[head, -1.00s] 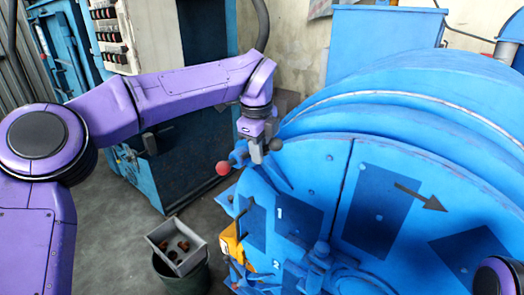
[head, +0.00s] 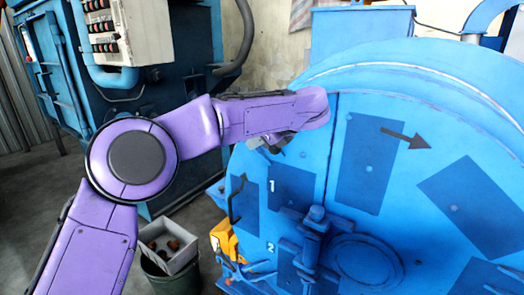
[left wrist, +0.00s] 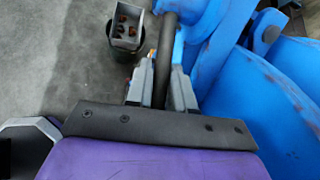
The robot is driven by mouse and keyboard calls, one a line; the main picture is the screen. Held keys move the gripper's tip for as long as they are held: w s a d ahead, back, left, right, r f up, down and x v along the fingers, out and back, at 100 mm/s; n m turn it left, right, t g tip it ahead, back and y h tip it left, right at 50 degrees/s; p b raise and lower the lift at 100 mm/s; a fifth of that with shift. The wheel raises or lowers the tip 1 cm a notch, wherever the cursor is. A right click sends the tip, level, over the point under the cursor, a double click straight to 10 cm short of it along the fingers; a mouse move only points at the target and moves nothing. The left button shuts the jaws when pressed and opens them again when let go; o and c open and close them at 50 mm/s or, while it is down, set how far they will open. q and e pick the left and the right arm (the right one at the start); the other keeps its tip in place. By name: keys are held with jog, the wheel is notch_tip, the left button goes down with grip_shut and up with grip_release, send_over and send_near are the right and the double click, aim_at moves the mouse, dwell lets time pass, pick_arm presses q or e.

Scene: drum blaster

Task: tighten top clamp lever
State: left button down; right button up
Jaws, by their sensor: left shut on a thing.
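The blaster's round blue door (head: 345,200) fills the right of the head view. My left gripper (head: 272,143) is at the door's upper left edge, mostly hidden under my own wrist there. In the left wrist view the left gripper (left wrist: 160,92) has its two grey fingers on either side of a dark rod, the clamp lever (left wrist: 165,50), and is shut on it. The lever's red knob is not visible in either view now. The top clamp is hidden behind my arm in the head view. My right gripper is not in view.
A lower clamp (head: 246,270) and a yellow part (head: 223,240) sit at the door's left edge. A grey tray (head: 168,246) with brown pieces rests on a dark bin (head: 172,280) below my arm. A control box (head: 112,32) stands at the back left.

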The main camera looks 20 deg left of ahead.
pick_arm(q)
jog(key=a+f+y+b, duration=0.1)
jog(key=y+b, duration=0.1)
jog(key=b, duration=0.2)
jog(key=f+t+y+b, duration=0.1)
jog(key=f+y+b, duration=0.1)
jog(key=b, duration=0.2)
jog(key=a+f+y+b, duration=0.1)
jog(key=y+b, duration=0.1)
jog(key=b, duration=0.2)
jog(key=shift+w+a+f+m+t, duration=0.15)
jog(key=shift+w+a+m+t, duration=0.05)
jog(key=shift+a+m+t, duration=0.1)
jog(key=shift+y, duration=0.3)
jog(key=c, duration=1.1)
grip_release()
jog(key=shift+a, duration=0.1)
jog(key=b+v, duration=0.1)
jog(key=v, duration=0.9)
